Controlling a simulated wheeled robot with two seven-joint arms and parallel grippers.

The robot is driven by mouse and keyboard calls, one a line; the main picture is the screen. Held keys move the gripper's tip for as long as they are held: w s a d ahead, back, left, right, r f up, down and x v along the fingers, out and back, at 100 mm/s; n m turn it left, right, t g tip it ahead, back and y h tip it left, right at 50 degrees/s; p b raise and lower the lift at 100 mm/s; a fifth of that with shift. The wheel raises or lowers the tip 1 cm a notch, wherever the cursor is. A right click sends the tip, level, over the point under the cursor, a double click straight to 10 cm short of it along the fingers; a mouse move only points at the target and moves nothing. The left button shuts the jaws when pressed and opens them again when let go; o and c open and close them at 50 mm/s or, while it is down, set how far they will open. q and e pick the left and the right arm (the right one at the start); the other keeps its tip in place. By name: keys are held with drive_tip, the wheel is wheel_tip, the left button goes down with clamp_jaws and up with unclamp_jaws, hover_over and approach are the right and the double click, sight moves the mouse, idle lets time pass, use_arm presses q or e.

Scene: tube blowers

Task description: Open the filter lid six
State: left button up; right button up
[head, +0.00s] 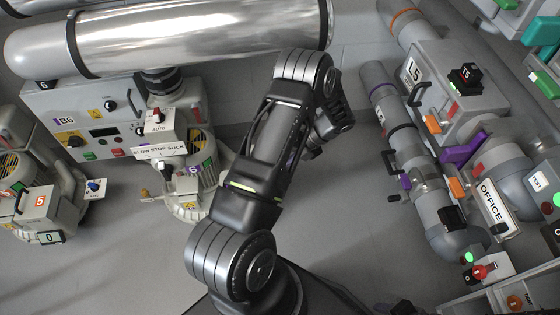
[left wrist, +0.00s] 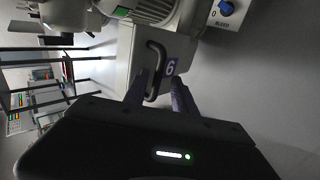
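The filter unit six is a grey box, its 6 label (head: 193,171) showing in the head view left of my arm. In the left wrist view its pale lid (left wrist: 124,60) carries a black bar handle (left wrist: 154,66) beside a purple 6 label (left wrist: 170,67). My left gripper (left wrist: 160,92) is open, with its two fingers apart and the near end of the handle appearing between their tips. I cannot tell whether they touch it. The lid looks shut. In the head view my arm hides most of the left gripper. My right gripper is not in view.
A bleed box with a blue knob (left wrist: 226,8) sits beside unit six. Filter five (head: 39,201) stands at the left. A large silver pipe (head: 190,38) runs overhead. Grey pipes (head: 407,160) and an OFFICE unit (head: 494,207) stand right. Floor between is clear.

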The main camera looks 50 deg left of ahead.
use_arm(q)
drive_tip(key=shift+w, duration=0.1)
drive_tip(key=p+v, duration=0.1)
drive_tip(key=v, duration=0.6)
drive_tip(key=shift+w+d+r, duration=0.15)
drive_tip(key=shift+r, duration=0.15)
drive_tip(key=shift+c, duration=0.2)
